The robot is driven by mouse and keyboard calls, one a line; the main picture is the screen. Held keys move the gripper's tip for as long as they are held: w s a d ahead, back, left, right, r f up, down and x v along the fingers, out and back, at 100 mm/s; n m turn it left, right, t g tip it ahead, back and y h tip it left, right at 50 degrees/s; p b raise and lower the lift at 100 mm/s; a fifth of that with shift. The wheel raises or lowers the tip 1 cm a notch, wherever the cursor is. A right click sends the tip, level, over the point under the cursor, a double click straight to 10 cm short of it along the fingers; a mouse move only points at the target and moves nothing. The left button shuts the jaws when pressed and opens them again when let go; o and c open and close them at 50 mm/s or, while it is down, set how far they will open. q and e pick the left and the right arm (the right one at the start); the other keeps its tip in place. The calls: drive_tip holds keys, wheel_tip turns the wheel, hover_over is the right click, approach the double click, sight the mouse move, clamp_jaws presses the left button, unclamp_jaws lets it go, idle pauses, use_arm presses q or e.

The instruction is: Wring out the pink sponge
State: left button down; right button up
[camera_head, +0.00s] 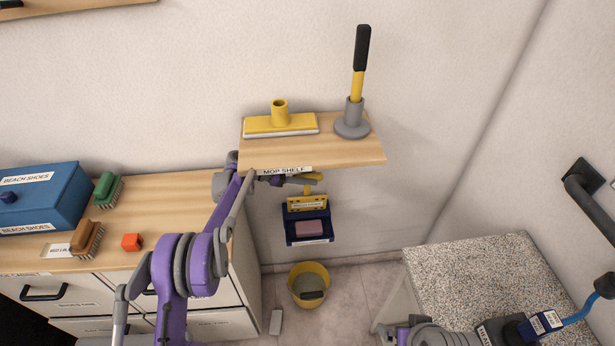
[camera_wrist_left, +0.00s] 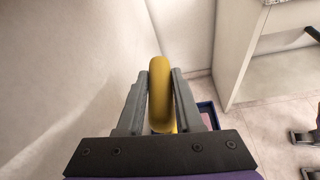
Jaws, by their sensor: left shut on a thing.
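The pink sponge (camera_head: 309,228) lies in a dark blue wringer tray (camera_head: 309,242) below the mop shelf. A yellow plate (camera_head: 306,203) with a label stands upright just behind and above the sponge. My left gripper (camera_head: 306,180) reaches under the shelf and is shut on a yellow lever handle (camera_head: 318,176) above the tray. In the left wrist view, the rounded yellow handle (camera_wrist_left: 160,92) sits between both fingers of the left gripper (camera_wrist_left: 160,85).
The mop shelf (camera_head: 350,151) overhangs the left gripper, carrying a yellow mop head (camera_head: 280,122) and a handle in a grey stand (camera_head: 353,122). A yellow bucket (camera_head: 309,285) stands on the floor below. A wooden counter (camera_head: 160,205) is left, a speckled top (camera_head: 480,275) right.

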idle(0.5)
use_arm(q)
drive_tip(key=shift+s+d+f+m+b, duration=0.15)
drive_tip(key=shift+s+m+b, duration=0.2)
drive_tip(key=shift+s, duration=0.2)
drive_tip(key=s+d+f+m+t+b, duration=0.1)
drive_tip(key=s+f+b, duration=0.2)
drive_tip(key=s, duration=0.5)
drive_tip(key=shift+s+d+b, duration=0.15)
drive_tip(key=shift+d+b, duration=0.1)
drive_tip(key=shift+b, duration=0.3)
drive_tip(key=shift+f, duration=0.1)
drive_tip(key=c, duration=0.6)
unclamp_jaws()
drive_tip(key=shift+o, duration=0.2)
drive_tip(key=v, duration=1)
drive_tip(key=shift+s+a+p, duration=0.2)
drive_tip(key=shift+a+p, duration=0.1)
drive_tip(key=shift+p, duration=0.05)
